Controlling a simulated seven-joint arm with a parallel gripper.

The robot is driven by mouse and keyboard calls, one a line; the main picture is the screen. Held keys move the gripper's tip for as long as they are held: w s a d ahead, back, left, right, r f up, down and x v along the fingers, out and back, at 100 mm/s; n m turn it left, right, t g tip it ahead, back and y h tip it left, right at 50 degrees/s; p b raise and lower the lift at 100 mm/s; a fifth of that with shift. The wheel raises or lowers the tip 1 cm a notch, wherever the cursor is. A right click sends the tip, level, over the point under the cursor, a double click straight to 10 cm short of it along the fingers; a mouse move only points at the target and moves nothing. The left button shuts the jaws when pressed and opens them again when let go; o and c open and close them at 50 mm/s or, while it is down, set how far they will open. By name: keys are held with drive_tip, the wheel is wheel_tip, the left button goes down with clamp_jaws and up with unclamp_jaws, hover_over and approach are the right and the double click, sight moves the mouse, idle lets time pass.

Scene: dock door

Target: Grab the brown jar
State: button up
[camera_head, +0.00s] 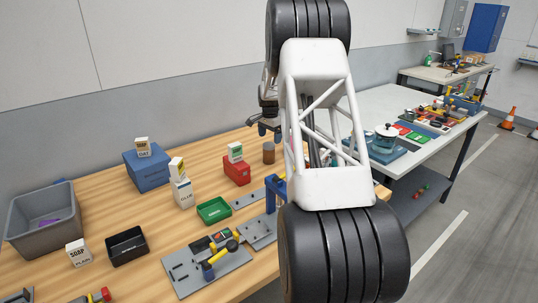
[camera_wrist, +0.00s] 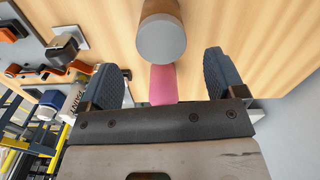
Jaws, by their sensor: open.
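The brown jar (camera_head: 268,153) stands upright on the wooden table, just left of my white arm link in the head view. In the wrist view the jar (camera_wrist: 162,34) shows its grey round top and brown side at the upper middle, ahead of the fingertips. My gripper (camera_wrist: 160,75) is open, its two dark fingers spread wide with the jar not between them. In the head view my gripper (camera_head: 263,130) is above and close to the jar, partly hidden by my arm.
A pink object (camera_wrist: 163,85) shows between the fingers, below the jar in the wrist view. A red box (camera_head: 237,173) with a small carton on top stands left of the jar. A green tray (camera_head: 214,211) lies nearer. Bare wood surrounds the jar's far side.

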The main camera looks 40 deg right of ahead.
sight(269, 150)
drive_tip(key=shift+f, duration=1.3)
drive_tip(key=shift+a+f, duration=0.15)
drive_tip(key=shift+f, duration=2.45)
drive_tip(key=c, duration=1.1)
